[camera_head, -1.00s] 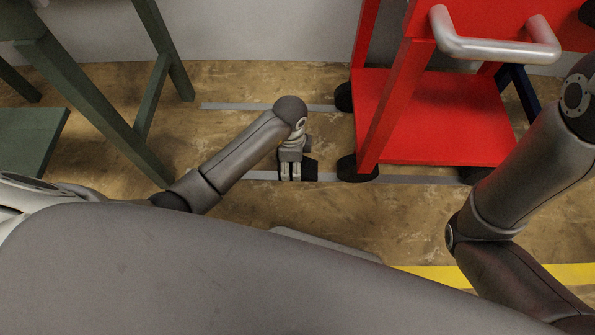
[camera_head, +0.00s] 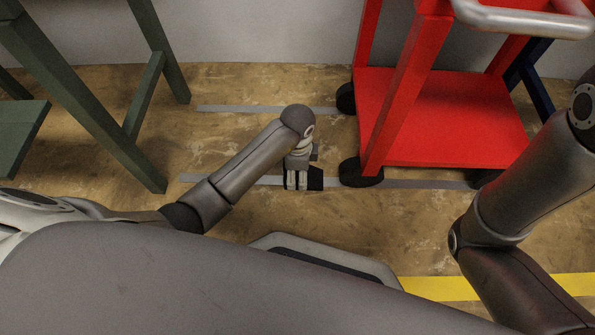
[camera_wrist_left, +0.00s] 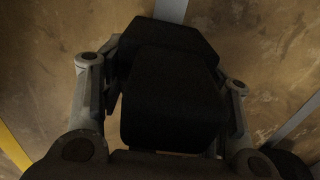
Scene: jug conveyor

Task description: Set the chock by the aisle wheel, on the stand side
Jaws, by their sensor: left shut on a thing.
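The black chock (camera_head: 314,178) is low at the floor, over the near grey strip. My left gripper (camera_head: 296,186) is shut on it; in the left wrist view the chock (camera_wrist_left: 172,95) fills the space between the two fingers. Whether it touches the floor I cannot tell. The red cart (camera_head: 450,115) stands to the right. Its near left black wheel (camera_head: 361,176) is on the same strip, a short gap to the right of the chock. The green stand (camera_head: 90,100) is at the left. My right gripper is out of view; only that arm shows.
Two grey strips run along the floor, the far one (camera_head: 255,109) at the cart's far left wheel (camera_head: 346,98). A yellow line (camera_head: 440,289) lies nearer to me. A cart handle (camera_head: 525,20) juts out at upper right.

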